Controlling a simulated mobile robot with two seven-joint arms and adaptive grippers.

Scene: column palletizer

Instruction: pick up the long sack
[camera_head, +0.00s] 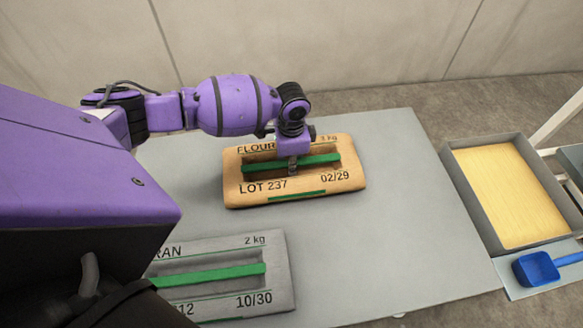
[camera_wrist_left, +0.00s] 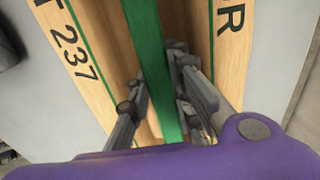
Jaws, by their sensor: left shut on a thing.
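A tan sack (camera_head: 345,183) printed FLOUR, LOT 237 and 02/29 lies flat on the grey table. A green strap (camera_head: 318,160) runs along a recess in its top. My left gripper (camera_head: 294,168) points down over the middle of this sack and is shut on the green strap. In the left wrist view the fingers (camera_wrist_left: 160,95) stand on both sides of the strap (camera_wrist_left: 150,60), with the tan sack (camera_wrist_left: 100,88) below. A grey sack (camera_head: 277,265), its name partly hidden, lies nearer to me; my own body covers its left end. My right gripper is out of view.
The grey table (camera_head: 420,220) is bare to the right of the sacks. Beyond its right edge stand a grey tray (camera_head: 470,200) with a yellowish content and a blue scoop (camera_head: 538,268). A pale wall (camera_head: 380,40) is behind.

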